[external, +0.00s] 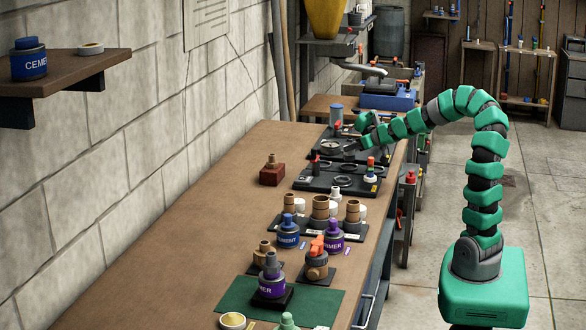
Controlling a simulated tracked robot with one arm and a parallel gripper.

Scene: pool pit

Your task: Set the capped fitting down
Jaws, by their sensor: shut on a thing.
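My gripper (354,146) is at the far part of the workbench, low over the dark trays. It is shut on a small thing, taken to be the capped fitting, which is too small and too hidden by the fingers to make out. I cannot tell whether the held thing touches the surface under it. The far black tray (325,150) has a round dark piece on it, left of my gripper. The nearer black tray (312,184) holds dark rings and stands just in front of my gripper.
A stacked coloured piece (370,170) stands close in front of my gripper. A brass fitting on a red block (271,173) is to the left. Cans and fittings crowd the near bench, with a green mat (235,297). The bench's left side (190,215) is clear.

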